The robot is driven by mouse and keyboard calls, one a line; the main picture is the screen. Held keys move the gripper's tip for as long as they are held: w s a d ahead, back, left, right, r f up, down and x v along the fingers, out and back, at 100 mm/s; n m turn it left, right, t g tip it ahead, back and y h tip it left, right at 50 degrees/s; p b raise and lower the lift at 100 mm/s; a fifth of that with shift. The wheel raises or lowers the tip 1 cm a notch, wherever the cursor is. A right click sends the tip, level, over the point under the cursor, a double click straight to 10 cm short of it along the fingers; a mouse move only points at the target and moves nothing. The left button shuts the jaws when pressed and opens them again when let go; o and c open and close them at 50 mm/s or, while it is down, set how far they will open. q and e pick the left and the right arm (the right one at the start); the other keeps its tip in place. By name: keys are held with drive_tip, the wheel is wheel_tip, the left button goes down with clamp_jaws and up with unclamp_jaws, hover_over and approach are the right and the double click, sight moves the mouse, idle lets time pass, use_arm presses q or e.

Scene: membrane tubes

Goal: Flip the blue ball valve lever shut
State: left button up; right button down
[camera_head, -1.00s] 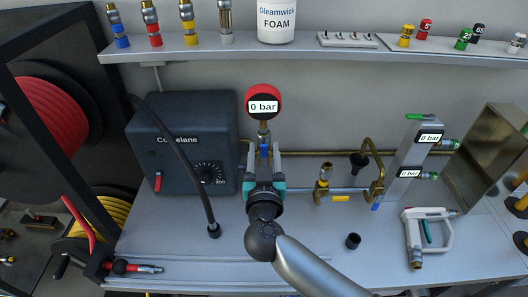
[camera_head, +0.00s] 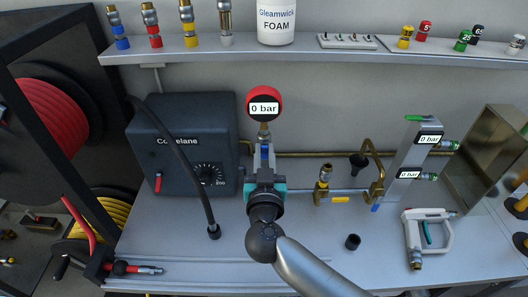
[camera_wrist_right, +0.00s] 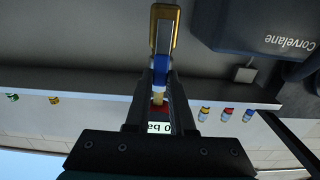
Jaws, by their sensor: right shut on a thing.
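My left gripper is not in view.
The dark blue-grey Corvelane unit (camera_head: 183,145) stands close to the left, with a black hose (camera_head: 182,160) in front. A brass pipe (camera_head: 320,154) runs behind to the right. The shelf (camera_head: 290,47) overhead holds fittings and a foam bottle (camera_head: 276,22).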

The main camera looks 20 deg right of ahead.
drive_tip(key=s+d+f+m, duration=0.1)
drive_tip(key=d+f+m, duration=0.4)
drive_tip(key=m, duration=1.2)
drive_tip(key=shift+s+f, duration=0.25)
drive_tip(key=shift+f, duration=0.1)
drive_tip(key=shift+m, duration=0.3)
drive_tip(key=c, duration=0.8)
unclamp_jaws()
drive_tip(key=shift+o, duration=0.2)
